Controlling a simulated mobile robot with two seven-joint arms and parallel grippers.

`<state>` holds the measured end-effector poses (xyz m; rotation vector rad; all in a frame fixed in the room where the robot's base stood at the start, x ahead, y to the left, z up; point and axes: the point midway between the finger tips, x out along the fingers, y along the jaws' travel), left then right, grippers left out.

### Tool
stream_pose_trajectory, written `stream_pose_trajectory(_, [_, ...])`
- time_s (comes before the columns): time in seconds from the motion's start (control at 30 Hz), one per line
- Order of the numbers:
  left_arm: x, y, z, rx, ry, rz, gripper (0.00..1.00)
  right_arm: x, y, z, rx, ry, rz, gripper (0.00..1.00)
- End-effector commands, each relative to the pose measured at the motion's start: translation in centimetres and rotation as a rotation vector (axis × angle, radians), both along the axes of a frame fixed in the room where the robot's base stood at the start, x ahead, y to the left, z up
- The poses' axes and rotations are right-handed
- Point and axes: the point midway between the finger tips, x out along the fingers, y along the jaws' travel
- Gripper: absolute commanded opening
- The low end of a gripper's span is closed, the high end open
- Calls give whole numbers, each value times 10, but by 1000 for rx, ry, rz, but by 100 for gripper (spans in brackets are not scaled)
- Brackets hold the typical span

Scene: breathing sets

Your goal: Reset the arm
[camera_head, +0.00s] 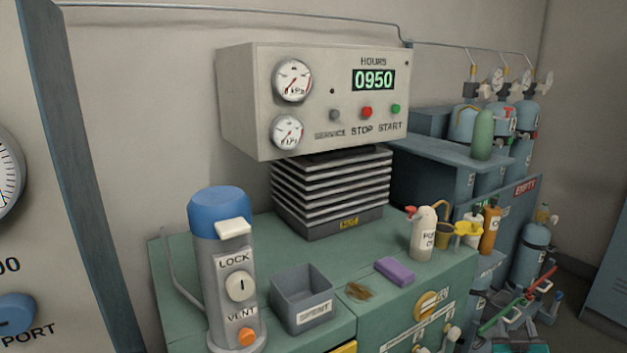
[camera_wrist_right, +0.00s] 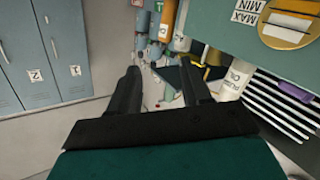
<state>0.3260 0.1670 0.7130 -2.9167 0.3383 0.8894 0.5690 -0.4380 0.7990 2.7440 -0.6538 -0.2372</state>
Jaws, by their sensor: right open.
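My right gripper (camera_wrist_right: 160,82) shows in the right wrist view with its two dark fingers apart and nothing held between them. Its teal body (camera_wrist_right: 165,155) fills the bottom of that view. In the head view only a small teal and dark part of my right arm (camera_head: 512,346) shows at the bottom edge, right of the green bench. The fingertips are hard to make out there. My left gripper is in neither view.
The green bench (camera_head: 410,290) carries a blue-capped canister (camera_head: 219,270), a grey SPENT bin (camera_head: 301,310), a purple block (camera_head: 394,271) and a white bottle (camera_head: 423,238). Gas cylinders (camera_head: 533,252) and red and green handles (camera_head: 520,305) stand close right. Lockers (camera_wrist_right: 50,55) show in the wrist view.

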Motion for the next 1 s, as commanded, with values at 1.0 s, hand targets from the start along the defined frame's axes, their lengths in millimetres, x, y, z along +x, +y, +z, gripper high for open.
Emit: stream_pose_trajectory(1.0, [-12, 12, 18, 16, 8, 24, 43, -254, 261, -67, 379, 472, 554, 48])
